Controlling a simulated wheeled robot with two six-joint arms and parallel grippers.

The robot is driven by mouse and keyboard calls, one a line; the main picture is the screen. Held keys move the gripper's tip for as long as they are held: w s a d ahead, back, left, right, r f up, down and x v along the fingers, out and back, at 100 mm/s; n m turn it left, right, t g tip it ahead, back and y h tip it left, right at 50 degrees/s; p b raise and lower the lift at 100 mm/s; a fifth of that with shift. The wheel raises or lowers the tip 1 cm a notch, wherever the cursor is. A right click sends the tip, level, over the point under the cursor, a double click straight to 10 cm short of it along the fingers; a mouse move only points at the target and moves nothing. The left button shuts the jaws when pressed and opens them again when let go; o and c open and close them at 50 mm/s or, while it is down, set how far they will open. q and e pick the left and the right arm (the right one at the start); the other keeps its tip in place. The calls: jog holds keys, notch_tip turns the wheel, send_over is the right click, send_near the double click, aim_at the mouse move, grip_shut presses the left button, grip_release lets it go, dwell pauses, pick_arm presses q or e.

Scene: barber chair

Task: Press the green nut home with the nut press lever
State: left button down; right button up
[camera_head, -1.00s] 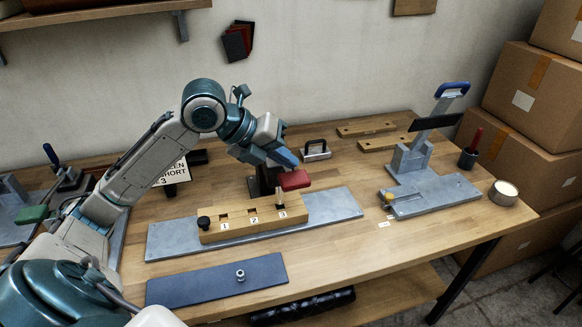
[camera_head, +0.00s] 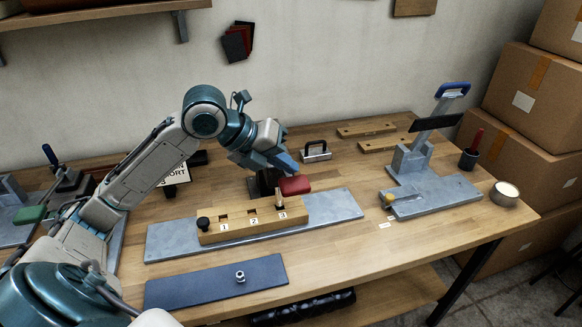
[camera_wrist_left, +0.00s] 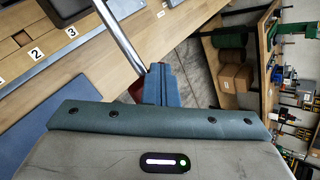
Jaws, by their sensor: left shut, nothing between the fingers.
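My left gripper (camera_head: 286,166) is shut and empty, just above a red lever handle (camera_head: 295,186). Its fingertips look close to or touching the handle's top; I cannot tell which. In the left wrist view the shut fingers (camera_wrist_left: 160,85) lie in front of the red handle (camera_wrist_left: 136,90), with a metal rod (camera_wrist_left: 122,38) running up from it. The handle is over the right end of a wooden block (camera_head: 240,228) marked 1, 2, 3. A small upright pin (camera_head: 280,195) stands by 3. No green nut can be made out. My right gripper is not in view.
The block sits on a grey plate (camera_head: 335,210). A blue mat (camera_head: 200,287) in front holds a small metal nut (camera_head: 240,276). A sign (camera_head: 176,177) is partly hidden by my arm.

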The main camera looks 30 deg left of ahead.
pick_arm(q)
jog(key=shift+f, duration=0.6)
dwell(0.4)
jog(key=shift+r, duration=0.1)
dwell(0.4)
notch_tip(320, 180, up, 4)
jog(key=p, duration=0.3)
jog(key=shift+w+a+p, duration=0.15)
jog(key=shift+p, duration=0.15)
jog(key=r+p, duration=0.4)
jog(key=r, duration=0.1)
jog(key=shift+w+a+p, duration=0.3)
jog(key=shift+a+p, duration=0.05)
dwell(0.5)
dwell(0.4)
